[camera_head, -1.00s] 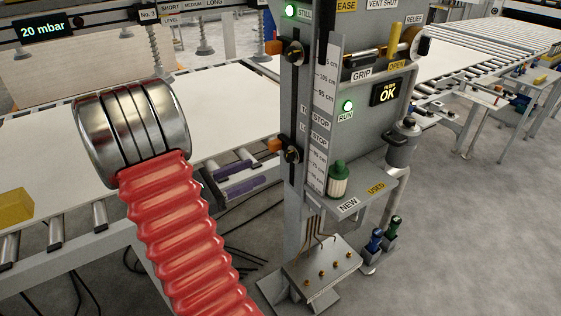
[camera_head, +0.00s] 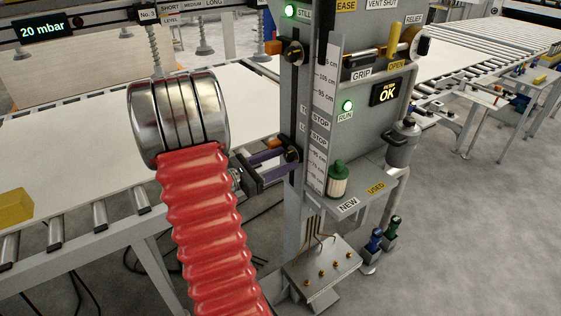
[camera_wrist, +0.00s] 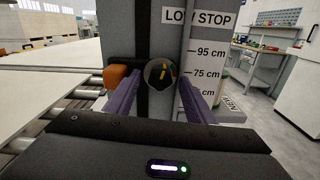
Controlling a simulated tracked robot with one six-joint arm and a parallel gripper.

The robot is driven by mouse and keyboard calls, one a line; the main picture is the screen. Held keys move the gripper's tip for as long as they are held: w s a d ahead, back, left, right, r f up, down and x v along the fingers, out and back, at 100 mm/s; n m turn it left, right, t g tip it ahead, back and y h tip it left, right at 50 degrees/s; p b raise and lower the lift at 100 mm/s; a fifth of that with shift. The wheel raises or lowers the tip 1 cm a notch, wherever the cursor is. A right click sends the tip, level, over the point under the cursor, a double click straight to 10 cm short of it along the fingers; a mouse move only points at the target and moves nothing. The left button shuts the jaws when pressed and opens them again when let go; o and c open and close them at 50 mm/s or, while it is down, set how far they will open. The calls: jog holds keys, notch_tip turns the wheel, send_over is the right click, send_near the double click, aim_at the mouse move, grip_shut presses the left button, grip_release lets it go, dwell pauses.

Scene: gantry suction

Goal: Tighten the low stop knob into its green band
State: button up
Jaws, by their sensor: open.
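The low stop knob (camera_head: 291,155) is a dark round knob on the lower part of the grey column. In the wrist view the knob (camera_wrist: 160,73) shows a yellow pointer mark on its face, under the LOW STOP label (camera_wrist: 196,17). I cannot make out a green band. My gripper (camera_head: 288,161) has its purple fingers apart, reaching to the knob. In the wrist view my gripper (camera_wrist: 160,82) has one finger on each side of the knob. I cannot tell whether either finger touches it.
An orange block (camera_wrist: 122,77) sits just left of the knob. A centimetre scale (camera_wrist: 206,75) runs down its right side. Below right is a shelf (camera_head: 352,196) with a green-topped canister (camera_head: 338,178). A roller conveyor (camera_head: 60,240) lies to the left.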

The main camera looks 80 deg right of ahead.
jog(key=shift+c, duration=0.3)
jog(key=c, duration=1)
jog(key=shift+m, duration=2.6)
jog(key=o, duration=1.1)
jog(key=shift+c, duration=0.2)
jog(key=shift+w, duration=0.15)
jog(key=v, duration=1.3)
jog(key=shift+w+a, duration=0.25)
